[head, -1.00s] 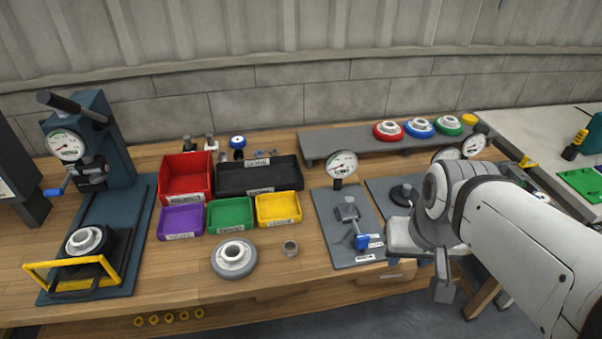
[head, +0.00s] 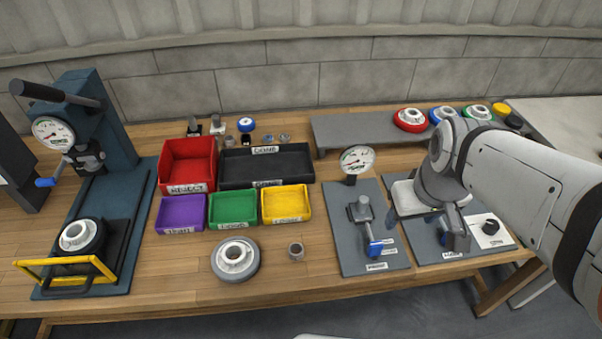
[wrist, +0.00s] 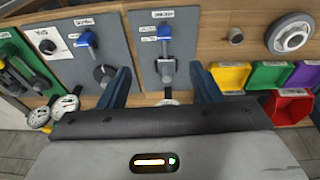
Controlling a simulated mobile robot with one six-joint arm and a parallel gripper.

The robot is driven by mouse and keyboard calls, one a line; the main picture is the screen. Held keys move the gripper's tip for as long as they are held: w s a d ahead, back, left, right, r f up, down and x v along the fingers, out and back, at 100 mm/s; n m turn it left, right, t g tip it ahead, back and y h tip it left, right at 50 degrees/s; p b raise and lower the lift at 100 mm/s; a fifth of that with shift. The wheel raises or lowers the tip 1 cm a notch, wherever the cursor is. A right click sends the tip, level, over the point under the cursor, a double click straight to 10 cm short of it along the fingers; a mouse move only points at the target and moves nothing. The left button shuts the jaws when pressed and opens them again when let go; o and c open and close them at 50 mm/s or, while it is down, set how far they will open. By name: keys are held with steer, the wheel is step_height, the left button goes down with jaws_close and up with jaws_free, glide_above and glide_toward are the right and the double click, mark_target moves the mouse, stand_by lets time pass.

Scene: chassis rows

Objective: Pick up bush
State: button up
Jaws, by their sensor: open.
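The bush is a small grey ring-shaped cylinder (head: 296,250) standing upright on the wooden bench, to the right of a round grey flanged part (head: 235,259). In the wrist view the bush (wrist: 236,36) is near the top, right of centre, with the flanged part (wrist: 290,35) to its right. My gripper (wrist: 163,82) is open, its two dark blue fingers spread over the gauge fixtures with nothing held between them. In the head view my gripper (head: 448,228) is over the right fixture plate, well to the right of the bush and apart from it.
Red (head: 187,167), black, purple, green and yellow bins stand behind the flanged part. A gauge fixture (head: 368,240) lies between the bush and my gripper. A press (head: 95,140) stands at the left. The bench in front of the bush is clear.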

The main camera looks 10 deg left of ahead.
steer(key=w+a+n, duration=0.1)
steer(key=n, duration=0.1)
steer(key=w+a+f+n, duration=0.1)
steer(key=a+n, duration=0.1)
steer(key=w+a+f+n+p, duration=0.1)
steer(key=w+n, duration=0.1)
steer(key=shift+a+f+g, duration=0.1)
steer(key=shift+a+g, duration=0.05)
steer(key=shift+g, duration=0.15)
steer(key=n+g+p, duration=0.2)
steer(key=n+p, duration=0.2)
steer(key=n, duration=1.7)
glide_toward(296, 248)
steer(key=s, duration=0.2)
steer(key=shift+w+f+p, duration=0.1)
steer(key=shift+f+p, duration=0.65)
steer(key=shift+f, duration=2.85)
steer(key=c, duration=1.1)
steer(key=shift+r, duration=0.15)
